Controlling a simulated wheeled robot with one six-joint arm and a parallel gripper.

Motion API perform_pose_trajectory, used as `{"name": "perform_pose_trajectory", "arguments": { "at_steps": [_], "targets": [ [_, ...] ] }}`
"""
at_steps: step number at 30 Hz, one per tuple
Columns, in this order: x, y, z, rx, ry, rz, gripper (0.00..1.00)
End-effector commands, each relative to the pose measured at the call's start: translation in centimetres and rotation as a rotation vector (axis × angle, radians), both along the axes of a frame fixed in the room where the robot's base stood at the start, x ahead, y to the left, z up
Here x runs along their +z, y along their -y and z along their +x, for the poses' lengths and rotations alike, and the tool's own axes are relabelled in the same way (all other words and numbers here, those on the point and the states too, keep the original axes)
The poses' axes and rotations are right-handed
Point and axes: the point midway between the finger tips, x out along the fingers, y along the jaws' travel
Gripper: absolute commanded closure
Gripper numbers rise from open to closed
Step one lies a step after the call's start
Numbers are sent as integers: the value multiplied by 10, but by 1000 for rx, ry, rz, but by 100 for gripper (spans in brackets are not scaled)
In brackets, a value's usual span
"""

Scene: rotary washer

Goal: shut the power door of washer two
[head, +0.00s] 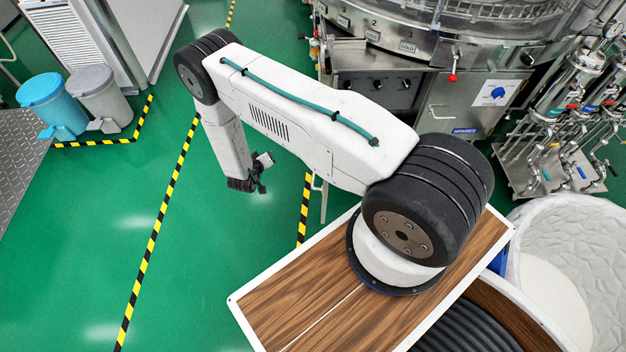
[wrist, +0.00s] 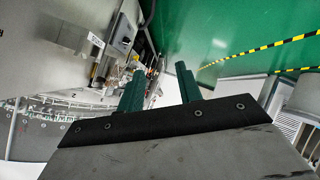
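The rotary washer (head: 420,35) is a large round steel machine at the top right of the head view. Its lower front has a control panel (head: 378,88) with dark knobs and, to the right, a steel cabinet front (head: 450,105) with a blue label. The washer also shows on the left of the wrist view (wrist: 60,105), tilted. My gripper (wrist: 157,72) has its two green fingers apart with nothing between them. In the head view my gripper (head: 262,172) hangs over the floor, left of the washer.
Blue (head: 50,105) and grey (head: 98,90) bins stand at the left beside a white cabinet (head: 70,40). Pipework with valves (head: 570,120) stands right of the washer. A white round tub (head: 575,240) is at the lower right. The green floor (head: 180,230) is clear.

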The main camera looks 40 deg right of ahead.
Motion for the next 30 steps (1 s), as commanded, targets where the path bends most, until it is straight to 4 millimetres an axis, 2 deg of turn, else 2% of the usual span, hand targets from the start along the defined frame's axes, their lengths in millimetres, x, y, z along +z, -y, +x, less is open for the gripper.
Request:
{"name": "perform_pose_trajectory", "arguments": {
  "at_steps": [1, 3, 6, 9, 12, 17, 30],
  "targets": [
    [-27, 10, -26, -13, -21, -68, 65],
    [-52, 23, -57, -31, -37, -165, 65],
    [-78, 40, -99, -49, -61, -290, 65],
    [-93, 52, -131, -61, -78, -385, 65],
    [-101, 58, -151, -66, -90, -443, 65],
    [-105, 67, -159, -72, -95, -476, 65],
    [-119, 122, -131, -72, -96, -473, 65]
  ]
}}
